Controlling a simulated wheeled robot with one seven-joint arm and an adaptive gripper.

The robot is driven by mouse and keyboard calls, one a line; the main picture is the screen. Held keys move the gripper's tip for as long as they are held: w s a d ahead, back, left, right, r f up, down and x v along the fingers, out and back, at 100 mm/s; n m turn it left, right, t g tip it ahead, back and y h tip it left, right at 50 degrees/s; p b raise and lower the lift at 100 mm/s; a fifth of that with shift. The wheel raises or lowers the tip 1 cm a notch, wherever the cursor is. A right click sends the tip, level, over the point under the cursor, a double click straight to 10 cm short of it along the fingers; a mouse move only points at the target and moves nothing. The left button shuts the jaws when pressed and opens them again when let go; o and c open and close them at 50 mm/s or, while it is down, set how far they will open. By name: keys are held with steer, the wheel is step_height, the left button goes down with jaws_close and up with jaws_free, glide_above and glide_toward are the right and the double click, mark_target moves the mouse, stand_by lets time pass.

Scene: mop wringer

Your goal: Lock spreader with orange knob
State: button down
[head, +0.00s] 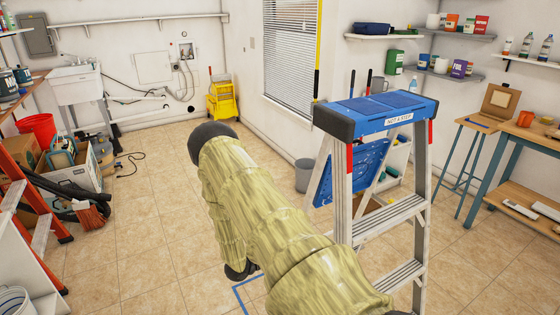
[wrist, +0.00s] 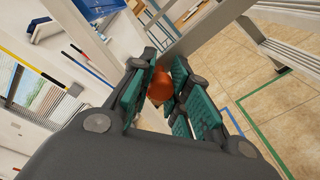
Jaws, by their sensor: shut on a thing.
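The stepladder (head: 392,200) stands open at the right of the head view, with a blue top and metal rails and steps. Its rails (wrist: 200,30) also show close up in the wrist view. The orange knob (wrist: 159,88) is between the teal-padded fingers of my gripper (wrist: 158,75) in the wrist view. The gripper is shut on it, and the fingers cover part of it. In the head view, my arm blocks the area left of the ladder, and neither my gripper nor the knob can be made out. I cannot tell how the spreader sits.
A blue floor line (head: 243,300) runs beneath my arm. A grey bin (head: 304,175) stands left of the ladder. A yellow mop bucket (head: 222,100) is by the far wall. A workbench (head: 530,135) is at the right.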

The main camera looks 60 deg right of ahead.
steer(key=shift+w+f, duration=0.1)
stand_by(0.4)
steer(key=c, duration=1.6)
jaws_free()
steer(key=o, duration=0.3)
steer(key=shift+w+d+f, duration=0.1)
steer(key=shift+f, duration=0.1)
steer(key=shift+r, duration=0.15)
steer(key=f+v, duration=0.1)
steer(key=v, duration=1.1)
steer(key=shift+r, duration=0.4)
